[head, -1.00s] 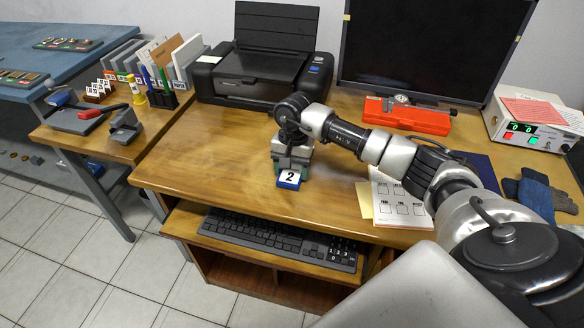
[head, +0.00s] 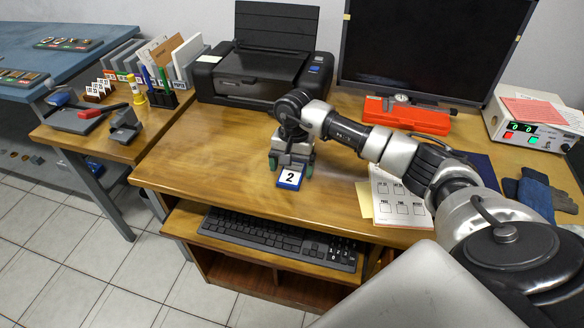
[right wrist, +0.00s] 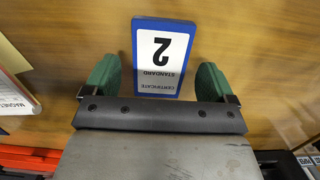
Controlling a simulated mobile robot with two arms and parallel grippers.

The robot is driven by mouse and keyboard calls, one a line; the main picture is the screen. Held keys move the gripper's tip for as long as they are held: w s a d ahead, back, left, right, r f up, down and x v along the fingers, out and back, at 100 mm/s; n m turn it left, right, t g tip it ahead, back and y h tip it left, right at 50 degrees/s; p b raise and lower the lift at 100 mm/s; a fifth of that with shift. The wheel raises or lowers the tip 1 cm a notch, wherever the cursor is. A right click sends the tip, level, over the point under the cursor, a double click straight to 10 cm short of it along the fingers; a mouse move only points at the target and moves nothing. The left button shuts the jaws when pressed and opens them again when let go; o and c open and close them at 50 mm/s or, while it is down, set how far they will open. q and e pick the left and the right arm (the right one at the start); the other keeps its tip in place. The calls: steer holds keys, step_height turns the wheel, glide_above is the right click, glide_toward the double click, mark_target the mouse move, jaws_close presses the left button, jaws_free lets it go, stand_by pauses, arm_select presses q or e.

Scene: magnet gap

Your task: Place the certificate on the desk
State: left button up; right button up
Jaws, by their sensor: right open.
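The certificate (head: 289,179) is a small blue-edged card with a white face and a large 2. It lies on the brown wooden desk (head: 225,160), near its front edge. In the right wrist view the certificate (right wrist: 161,60) shows the words CERTIFICATE and STANDARD. My right gripper (head: 291,168) is at the card's rear end; in the right wrist view its green fingers (right wrist: 157,85) stand apart on both sides of the card, with gaps to it. My left gripper is not in view.
A black printer (head: 262,70) and a dark monitor (head: 430,50) stand at the back. A red case (head: 407,115), a printed sheet (head: 398,195) and gloves (head: 540,190) lie to the right. A keyboard (head: 275,238) sits below the front edge. The desk's left part is clear.

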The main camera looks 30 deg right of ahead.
mark_target(293, 168)
step_height(293, 168, up, 11)
steer(key=d, duration=0.1)
steer(key=shift+w, duration=0.45)
